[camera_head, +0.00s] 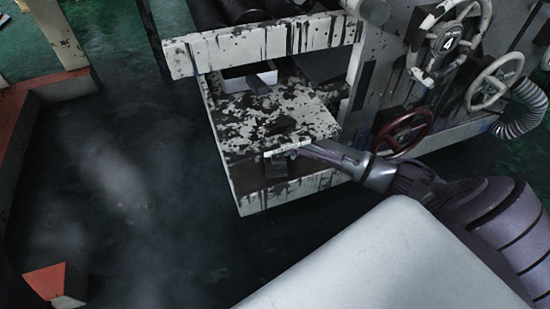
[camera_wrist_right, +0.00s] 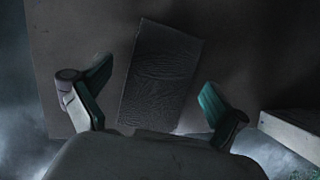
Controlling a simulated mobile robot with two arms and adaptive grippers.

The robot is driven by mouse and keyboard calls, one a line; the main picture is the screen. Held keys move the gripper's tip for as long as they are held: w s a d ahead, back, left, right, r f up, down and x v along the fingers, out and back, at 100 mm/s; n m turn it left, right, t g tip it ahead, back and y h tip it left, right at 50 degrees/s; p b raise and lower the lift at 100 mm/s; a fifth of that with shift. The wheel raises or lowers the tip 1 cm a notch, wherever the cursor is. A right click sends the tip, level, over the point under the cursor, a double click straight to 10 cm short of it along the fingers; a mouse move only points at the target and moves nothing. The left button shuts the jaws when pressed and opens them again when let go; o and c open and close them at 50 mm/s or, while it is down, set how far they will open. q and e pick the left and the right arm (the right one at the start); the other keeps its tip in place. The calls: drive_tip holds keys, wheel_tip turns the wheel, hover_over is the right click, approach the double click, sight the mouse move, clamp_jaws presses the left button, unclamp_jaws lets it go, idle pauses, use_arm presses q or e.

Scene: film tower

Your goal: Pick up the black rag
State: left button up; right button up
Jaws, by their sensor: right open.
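The black rag (camera_wrist_right: 160,75) shows in the right wrist view as a flat, dark, wrinkled rectangle, slightly tilted, lying against a dim grey surface. My right gripper (camera_wrist_right: 155,97) is open, with one teal-padded finger on each side of the rag's lower part. Both fingers look apart from the cloth. In the head view my right gripper (camera_head: 284,150) is at the front edge of the paint-worn shelf (camera_head: 236,108). A dark square patch (camera_head: 276,167) sits just below it at that edge; I cannot tell for sure whether it is the rag. My left gripper is out of view.
A white tray (camera_head: 249,77) stands at the back of the shelf, under a stained crossbar (camera_head: 265,45). A red handwheel (camera_head: 403,132) and pale handwheels (camera_head: 494,80) are at the right, with a ribbed hose (camera_head: 522,108). Dark open floor (camera_head: 120,190) lies left.

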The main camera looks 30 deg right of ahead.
drive_tip(key=shift+f, duration=0.2)
idle(0.6)
drive_tip(key=c, duration=1.2)
